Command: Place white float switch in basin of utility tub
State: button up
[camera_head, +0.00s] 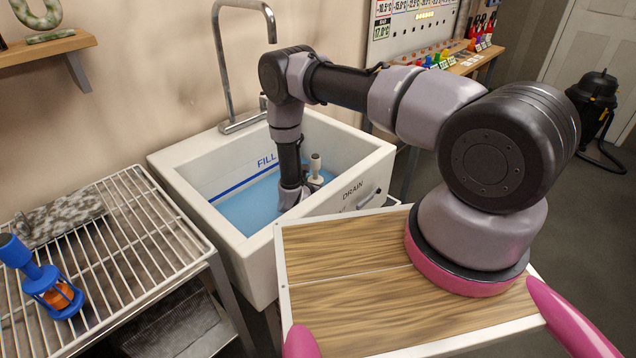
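The utility tub (165,160) is a white basin with blue water, a blue FILL line and the word DRAIN on its rim. My arm reaches down into it, and my wrist (292,195) is low in the basin near the front wall. My gripper's fingers are hidden beyond the wrist, behind the tub's near wall. A small pale upright piece (316,165) with a wider white base shows just right of the wrist inside the basin. It may be the white float switch; I cannot tell whether it is held.
A wire rack (130,215) stands left of the tub with a blue and orange device (50,285) and a mottled grey block (60,218) on it. A tall faucet (222,70) rises behind the tub. A black vacuum (594,100) stands at the far right.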

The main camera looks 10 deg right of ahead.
jog(key=shift+r, duration=0.15)
jog(key=v, duration=0.7)
jog(key=shift+s+a, duration=0.2)
